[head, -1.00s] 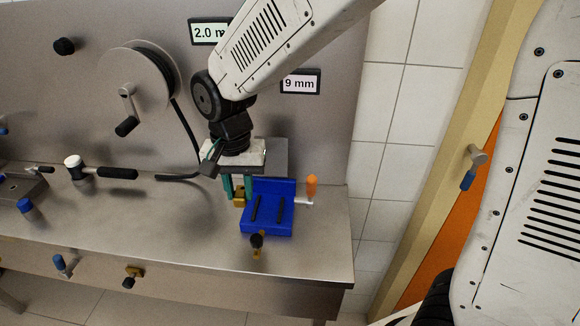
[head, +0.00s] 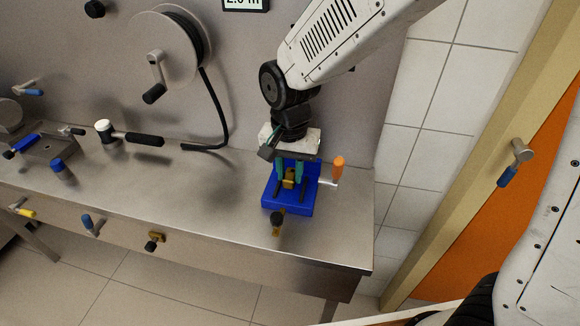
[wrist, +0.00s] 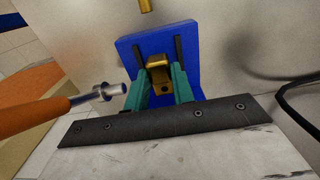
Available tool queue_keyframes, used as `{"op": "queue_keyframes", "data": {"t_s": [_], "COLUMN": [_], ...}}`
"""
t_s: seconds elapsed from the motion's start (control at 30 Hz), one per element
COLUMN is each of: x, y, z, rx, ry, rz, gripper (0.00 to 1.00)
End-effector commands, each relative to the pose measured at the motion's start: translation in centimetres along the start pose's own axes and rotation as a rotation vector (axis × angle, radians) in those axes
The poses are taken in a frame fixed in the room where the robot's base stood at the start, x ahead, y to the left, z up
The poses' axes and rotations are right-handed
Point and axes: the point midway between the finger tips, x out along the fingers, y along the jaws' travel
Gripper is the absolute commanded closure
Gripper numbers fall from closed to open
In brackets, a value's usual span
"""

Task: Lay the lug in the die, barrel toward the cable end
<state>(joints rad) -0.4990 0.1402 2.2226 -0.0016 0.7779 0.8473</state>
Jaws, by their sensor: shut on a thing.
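The lug (head: 289,177) is a small brass-coloured piece between the two green fingers of my gripper (head: 291,172). In the wrist view the lug (wrist: 159,74) sits between the green fingertips, with a dark hole in its near face. The die is a blue block (head: 272,203) with two dark ribs, near the right end of the bench; the blue block (wrist: 130,48) also shows behind the lug in the wrist view. The lug is in front of or over the block; I cannot tell whether it touches. The black cable's end (head: 190,148) lies left of the die.
An orange handle (head: 338,165) on a metal rod stands close to the die's right side. A cable reel (head: 160,50) is on the back panel. A black-handled hammer (head: 140,137) lies further left.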

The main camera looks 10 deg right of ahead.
Motion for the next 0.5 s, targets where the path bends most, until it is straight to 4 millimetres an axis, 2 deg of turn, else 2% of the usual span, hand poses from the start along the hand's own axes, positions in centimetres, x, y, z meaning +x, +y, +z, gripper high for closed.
{"op": "queue_keyframes", "data": {"t_s": [0.5], "x": [0.61], "y": [0.02], "z": [0.01], "rx": [0.000], "ry": [-0.002], "rz": [0.002], "gripper": [1.00]}}
